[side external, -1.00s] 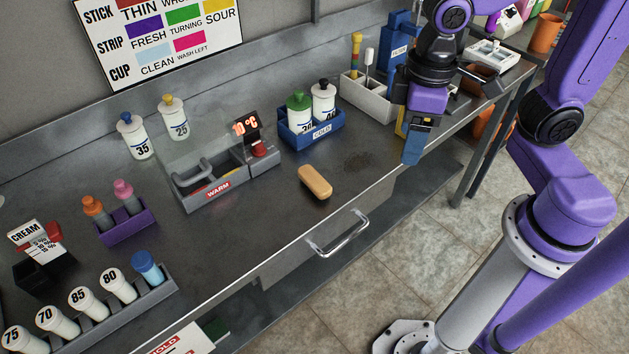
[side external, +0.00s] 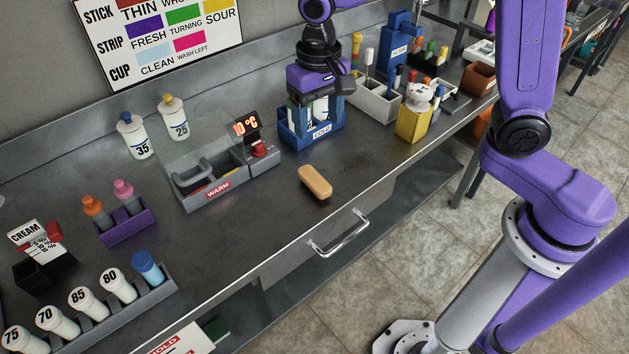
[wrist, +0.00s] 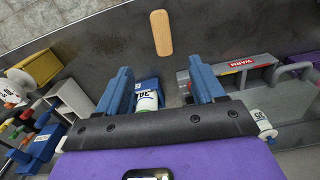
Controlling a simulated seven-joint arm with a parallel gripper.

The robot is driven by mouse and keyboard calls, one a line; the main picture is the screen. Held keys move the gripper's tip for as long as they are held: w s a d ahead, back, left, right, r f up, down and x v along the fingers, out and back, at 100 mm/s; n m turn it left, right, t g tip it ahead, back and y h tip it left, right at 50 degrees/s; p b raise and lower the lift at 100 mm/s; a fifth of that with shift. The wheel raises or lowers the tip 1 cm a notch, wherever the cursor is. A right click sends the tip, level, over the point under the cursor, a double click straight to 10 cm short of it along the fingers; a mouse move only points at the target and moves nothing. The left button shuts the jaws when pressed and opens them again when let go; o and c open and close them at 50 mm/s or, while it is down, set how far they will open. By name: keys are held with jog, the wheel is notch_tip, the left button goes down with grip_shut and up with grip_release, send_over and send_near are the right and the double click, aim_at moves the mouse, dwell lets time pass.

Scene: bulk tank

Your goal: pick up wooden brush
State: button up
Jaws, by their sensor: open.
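My gripper (side external: 318,112) is above the blue COLD rack, behind the brush, and hides the tops of the bottles there. In the wrist view my gripper (wrist: 161,80) has its two blue fingers spread apart with nothing held between them. A white bottle (wrist: 147,100) shows between and below the fingers.
The blue COLD rack (side external: 312,139) stands behind the brush. The WARM box (side external: 217,190) is to its left. A yellow container (side external: 412,124) and grey caddy (side external: 372,105) stand to the right. A drawer handle (side external: 342,235) juts from the counter front. The counter around the brush is clear.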

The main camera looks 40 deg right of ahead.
send_over(316, 180)
jog(key=f, duration=0.9)
jog(key=shift+d+f, duration=0.2)
jog(key=shift+d, duration=0.05)
jog(key=shift+a+f, duration=0.15)
jog(key=shift+f, duration=1.45)
jog(key=shift+a+f, duration=0.1)
jog(key=shift+f, duration=1.5)
jog(key=shift+c, duration=0.3)
jog(key=c, duration=1.1)
jog(key=shift+r, duration=0.1)
